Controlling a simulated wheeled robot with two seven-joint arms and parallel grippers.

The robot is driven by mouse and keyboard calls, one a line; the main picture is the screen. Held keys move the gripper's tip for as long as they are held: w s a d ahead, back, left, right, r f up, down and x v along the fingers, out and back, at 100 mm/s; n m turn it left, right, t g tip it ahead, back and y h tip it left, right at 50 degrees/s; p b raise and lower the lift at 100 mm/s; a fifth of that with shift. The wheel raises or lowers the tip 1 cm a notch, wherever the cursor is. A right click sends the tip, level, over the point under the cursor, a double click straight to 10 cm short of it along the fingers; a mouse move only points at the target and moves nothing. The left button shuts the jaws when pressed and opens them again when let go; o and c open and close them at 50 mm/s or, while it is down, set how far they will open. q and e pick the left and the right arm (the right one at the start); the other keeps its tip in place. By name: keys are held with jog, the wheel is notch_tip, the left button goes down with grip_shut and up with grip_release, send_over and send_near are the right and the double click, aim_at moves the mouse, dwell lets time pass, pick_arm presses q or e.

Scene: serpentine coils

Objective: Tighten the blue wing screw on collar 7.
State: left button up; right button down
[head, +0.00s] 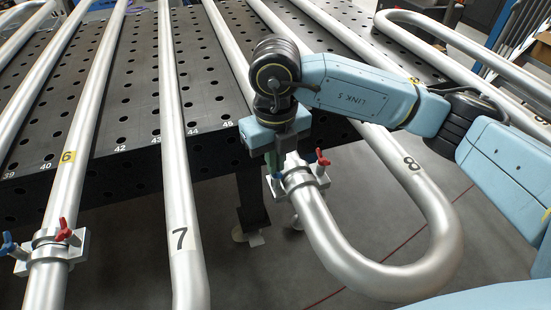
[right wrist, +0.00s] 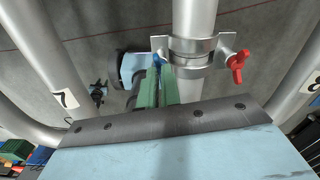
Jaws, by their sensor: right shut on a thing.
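A metal collar (head: 299,179) clamps the pipe between the pipes labelled 7 and 8; I see no number on the collar itself. Its red wing screw (head: 322,160) sticks out on the right and also shows in the right wrist view (right wrist: 237,62). Its blue wing screw (right wrist: 159,59) is on the left side, mostly hidden by the fingertips. My right gripper (head: 272,172) points down beside the collar, its green fingers (right wrist: 157,72) shut on the blue wing screw. My left gripper is not in view.
Another collar (head: 49,243) with a blue screw (head: 11,244) and a red screw (head: 62,229) sits on the pipe labelled 6. Pipe 7 (head: 181,200) runs left of my gripper. The U-bend (head: 435,245) curves right below it. A perforated dark table (head: 128,105) lies behind.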

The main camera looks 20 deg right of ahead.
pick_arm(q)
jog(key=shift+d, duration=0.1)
pick_arm(e)
jog(key=shift+w+r+m, duration=0.15)
jog(key=shift+r+m, duration=0.1)
jog(key=shift+m, duration=0.05)
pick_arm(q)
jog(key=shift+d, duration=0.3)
pick_arm(e)
jog(key=c, duration=1.7)
grip_release()
jog(key=shift+o, duration=0.5)
jog(key=shift+f, duration=0.15)
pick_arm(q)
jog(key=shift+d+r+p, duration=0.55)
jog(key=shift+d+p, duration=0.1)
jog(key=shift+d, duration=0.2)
pick_arm(e)
notch_tip(320, 180, up, 13)
jog(key=shift+r, duration=0.2)
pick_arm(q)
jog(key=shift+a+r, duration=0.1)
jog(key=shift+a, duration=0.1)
